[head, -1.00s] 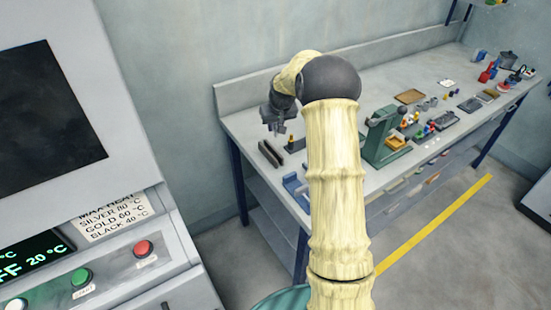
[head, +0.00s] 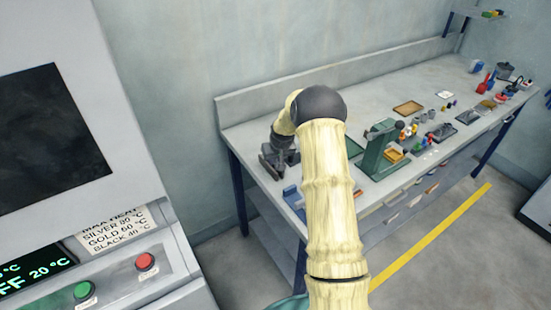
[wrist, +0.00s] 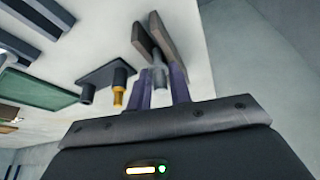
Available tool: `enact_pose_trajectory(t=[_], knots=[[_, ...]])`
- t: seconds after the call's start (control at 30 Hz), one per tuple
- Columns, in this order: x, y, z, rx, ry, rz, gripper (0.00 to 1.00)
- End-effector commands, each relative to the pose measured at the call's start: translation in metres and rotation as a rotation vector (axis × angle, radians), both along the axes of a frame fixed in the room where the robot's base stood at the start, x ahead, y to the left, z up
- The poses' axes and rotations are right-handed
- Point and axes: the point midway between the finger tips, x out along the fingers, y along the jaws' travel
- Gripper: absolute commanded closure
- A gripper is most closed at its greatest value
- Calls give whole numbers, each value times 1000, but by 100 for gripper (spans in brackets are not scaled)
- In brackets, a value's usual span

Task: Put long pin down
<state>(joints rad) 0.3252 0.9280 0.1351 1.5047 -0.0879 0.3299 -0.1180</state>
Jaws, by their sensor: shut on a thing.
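A grey pin (wrist: 159,76) sits between the purple fingers of my gripper (wrist: 164,88) in the wrist view, and the gripper is shut on it. Beyond the pin are two parallel grey-brown bars (wrist: 154,40) with a gap between them. The pin's far end is close to the bars; I cannot tell if it touches them. In the head view my gripper (head: 277,163) is low over the left end of the bench and hides most of the bars. The pin cannot be made out there.
A dark holder (wrist: 105,74) with a gold-tipped peg (wrist: 119,95) stands left of the fingers in the wrist view. In the head view a green press (head: 375,150) stands on the bench (head: 340,105), with trays and small parts farther right. A control panel (head: 110,270) is at left.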

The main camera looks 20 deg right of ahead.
Motion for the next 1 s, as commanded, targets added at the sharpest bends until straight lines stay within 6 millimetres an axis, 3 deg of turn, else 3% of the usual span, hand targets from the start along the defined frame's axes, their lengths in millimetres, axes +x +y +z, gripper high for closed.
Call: enact_pose_trajectory(t=[0.87,0.9,1.0], knots=[[0,0,-14,0,-1,0,100],[0,0,-15,0,-1,0,74],[0,0,-15,0,0,0,58]])
